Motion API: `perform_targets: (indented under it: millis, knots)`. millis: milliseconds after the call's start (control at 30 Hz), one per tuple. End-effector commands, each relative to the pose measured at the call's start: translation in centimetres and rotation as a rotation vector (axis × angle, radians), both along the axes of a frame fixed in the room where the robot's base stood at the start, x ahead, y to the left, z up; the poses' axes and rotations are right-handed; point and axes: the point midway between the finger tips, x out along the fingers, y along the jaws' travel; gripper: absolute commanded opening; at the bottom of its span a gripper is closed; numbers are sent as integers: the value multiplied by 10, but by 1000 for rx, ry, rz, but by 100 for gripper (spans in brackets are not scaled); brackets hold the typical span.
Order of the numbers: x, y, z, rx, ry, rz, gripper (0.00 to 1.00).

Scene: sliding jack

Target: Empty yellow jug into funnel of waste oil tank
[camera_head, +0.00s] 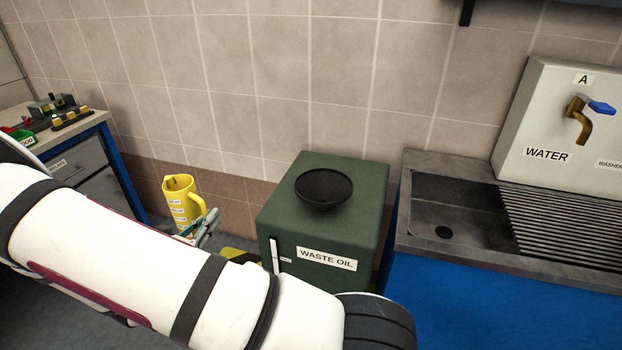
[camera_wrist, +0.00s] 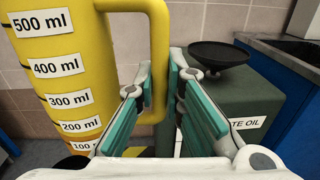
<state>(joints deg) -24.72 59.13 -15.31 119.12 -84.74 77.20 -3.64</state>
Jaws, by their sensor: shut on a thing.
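The yellow jug (camera_head: 180,204) is upright, left of the waste oil tank in the head view. It fills the left of the wrist view (camera_wrist: 60,85), with volume labels up to 500 ml. My gripper (camera_head: 207,230) is shut on the jug's handle (camera_wrist: 160,60), which stands between its fingers (camera_wrist: 160,88). The jug's contents are hidden. The green waste oil tank (camera_head: 325,225) stands to the right, with the black funnel (camera_head: 323,188) on its top. The funnel also shows at the upper right of the wrist view (camera_wrist: 219,54), apart from the jug.
A metal sink (camera_head: 440,205) with a tap (camera_head: 580,118) stands right of the tank. A workbench (camera_head: 70,145) with small items is at the left. A tiled wall (camera_head: 280,80) is close behind. My arm covers the lower left of the head view.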

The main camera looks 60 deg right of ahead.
Motion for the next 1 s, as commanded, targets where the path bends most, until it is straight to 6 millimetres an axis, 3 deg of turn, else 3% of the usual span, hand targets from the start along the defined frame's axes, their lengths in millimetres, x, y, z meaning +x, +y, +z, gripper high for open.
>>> perform_targets:
  millis: [33,200,300,400,500,633,767,1000]
  knots:
    - [-19,-31,8,-3,-1,-96,0]
    - [-87,-117,20,-3,-2,-412,0]
    - [-130,-157,24,-4,-1,-579,0]
    - [-165,-184,27,-3,-1,-709,0]
    - [-193,-203,29,-1,0,-806,0]
    - [-215,-217,30,-3,0,-883,0]
    - [-223,-222,31,3,9,-914,0]
    - [-221,-225,49,57,117,-913,0]
